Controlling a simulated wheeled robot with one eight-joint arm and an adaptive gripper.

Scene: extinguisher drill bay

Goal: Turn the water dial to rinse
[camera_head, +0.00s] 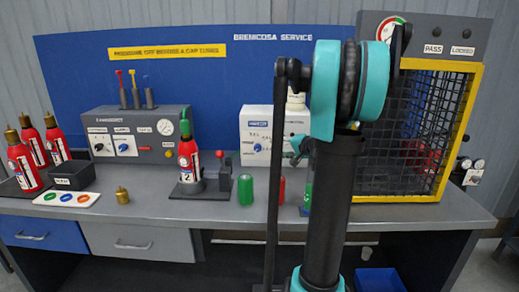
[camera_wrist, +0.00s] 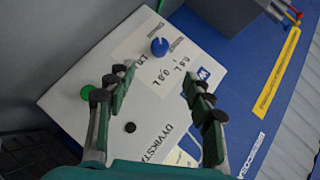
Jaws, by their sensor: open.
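The water dial is a round blue knob (camera_head: 257,147) on the front of a white box (camera_head: 259,128) on the bench. In the wrist view the blue knob (camera_wrist: 159,46) shows on the white panel (camera_wrist: 120,60), beside small lettering too blurred to read surely. Its pointer setting cannot be told. My gripper (camera_wrist: 158,78) is open, its two dark green fingers spread over the panel, with nothing between them. The knob lies just beyond the fingertips, apart from them. In the head view my arm hides most of my gripper and the box's right side.
A grey console (camera_head: 138,134) with dials stands to the left, with a red extinguisher (camera_head: 188,160) in front. A green cylinder (camera_head: 245,189) stands before the white box. A yellow-framed mesh cage (camera_head: 447,130) is on the right.

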